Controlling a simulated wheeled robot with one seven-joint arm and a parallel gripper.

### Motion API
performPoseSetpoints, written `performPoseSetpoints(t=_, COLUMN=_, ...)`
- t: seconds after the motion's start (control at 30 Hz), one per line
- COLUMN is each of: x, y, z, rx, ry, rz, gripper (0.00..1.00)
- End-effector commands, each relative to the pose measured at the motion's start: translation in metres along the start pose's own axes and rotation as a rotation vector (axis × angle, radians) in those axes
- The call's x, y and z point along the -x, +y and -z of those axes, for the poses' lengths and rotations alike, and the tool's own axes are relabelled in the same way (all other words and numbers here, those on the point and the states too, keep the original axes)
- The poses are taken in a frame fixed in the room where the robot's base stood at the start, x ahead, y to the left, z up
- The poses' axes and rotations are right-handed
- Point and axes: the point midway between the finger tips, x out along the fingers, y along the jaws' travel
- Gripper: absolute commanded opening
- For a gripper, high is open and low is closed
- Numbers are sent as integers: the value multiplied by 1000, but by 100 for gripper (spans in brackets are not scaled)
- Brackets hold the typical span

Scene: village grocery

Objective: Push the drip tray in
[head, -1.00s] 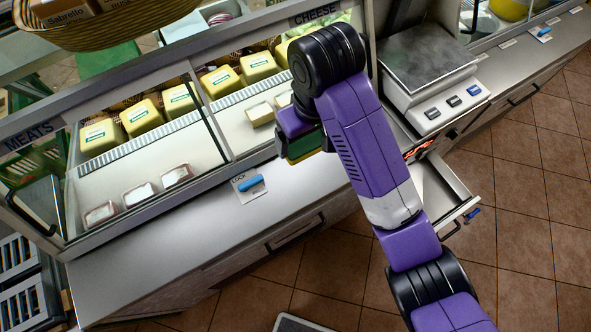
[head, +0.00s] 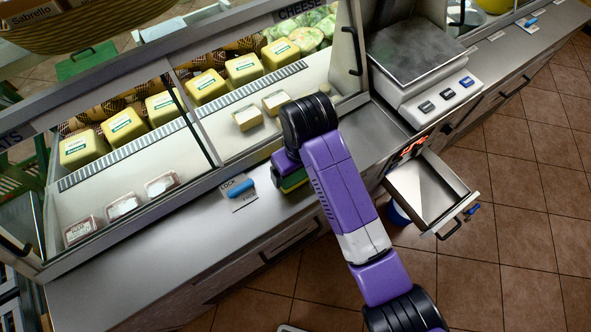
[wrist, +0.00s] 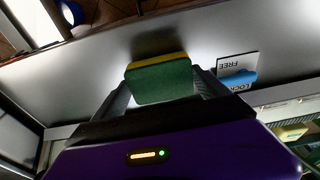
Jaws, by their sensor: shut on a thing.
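The drip tray (head: 419,192) looks to be the shallow metal tray standing pulled out from the counter front at the right in the head view, below the scale. It looks empty and has a bar handle on its front. My gripper (wrist: 160,78) is shut on a sponge (wrist: 160,84), green with a yellow layer, as the wrist view shows. In the head view the sponge (head: 294,182) shows just past my arm, over the counter top, left of the tray and apart from it. My arm hides most of the gripper there.
The steel counter (head: 185,240) runs along the display case. A lock card with a blue lever (head: 240,188) lies left of my gripper. The scale (head: 425,75) stands behind the tray. A blue round thing (head: 397,213) shows under the tray. The tiled floor (head: 500,270) in front is clear.

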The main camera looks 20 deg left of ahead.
Motion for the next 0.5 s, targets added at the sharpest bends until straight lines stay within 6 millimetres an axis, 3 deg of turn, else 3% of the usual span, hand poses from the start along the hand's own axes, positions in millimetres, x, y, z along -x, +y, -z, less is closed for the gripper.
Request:
performPoseSetpoints(t=0.13, x=-14, y=0, z=-3, rx=-1, ry=-1, rz=-1, gripper=47)
performPoseSetpoints(t=0.5, x=-18, y=0, z=-3, rx=0, ry=0, rz=-1, gripper=47)
